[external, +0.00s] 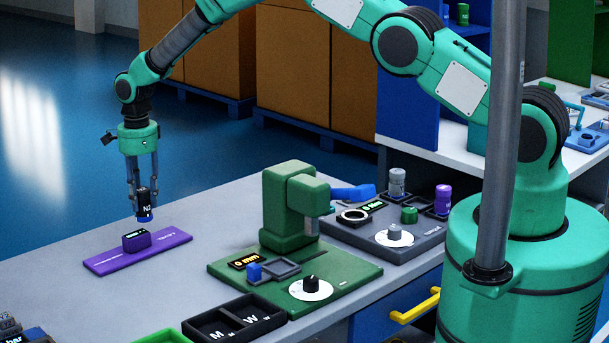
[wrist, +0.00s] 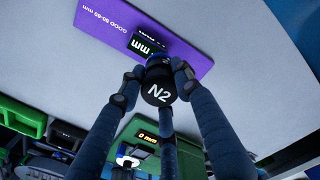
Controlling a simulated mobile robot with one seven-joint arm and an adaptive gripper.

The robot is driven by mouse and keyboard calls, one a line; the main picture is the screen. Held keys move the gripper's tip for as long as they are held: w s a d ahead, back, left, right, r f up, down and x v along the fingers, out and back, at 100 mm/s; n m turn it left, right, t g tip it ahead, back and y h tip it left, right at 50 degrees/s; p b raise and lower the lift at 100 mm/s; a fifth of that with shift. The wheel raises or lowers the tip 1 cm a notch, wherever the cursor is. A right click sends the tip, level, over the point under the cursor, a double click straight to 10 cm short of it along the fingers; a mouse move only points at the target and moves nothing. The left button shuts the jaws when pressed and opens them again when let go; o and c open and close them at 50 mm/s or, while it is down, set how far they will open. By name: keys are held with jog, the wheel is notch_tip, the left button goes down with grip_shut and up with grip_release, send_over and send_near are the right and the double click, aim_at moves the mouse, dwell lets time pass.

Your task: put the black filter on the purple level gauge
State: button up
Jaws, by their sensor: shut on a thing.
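A black filter (external: 147,200) marked N2, with a blue lower end, is held between the fingers of my gripper (external: 143,188), roughly upright. It hangs in the air over the purple level gauge (external: 172,241), with a visible gap below it in the external view. The gauge is a flat purple plate bearing a small dark display block (external: 136,240). In the wrist view, the filter (wrist: 159,94) shows its N2 end between the fingers, and it partly hides the gauge (wrist: 105,20) behind it. The gauge plate reads "GOOD 50-60 mm".
A green press-like station (external: 292,240) with a dial and "0 mm" display stands right of the gauge. A black two-compartment tray (external: 235,320) marked M and W lies in front. A grey torque board (external: 420,240) is farther right. The tabletop around the gauge is clear.

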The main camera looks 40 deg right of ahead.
aim_at(143, 207)
jog(key=shift+f, duration=1.4)
jog(key=shift+f, duration=0.15)
jog(key=o, duration=1.3)
notch_tip(143, 207, up, 12)
jog(key=shift+r, duration=0.15)
jog(key=shift+r, duration=0.1)
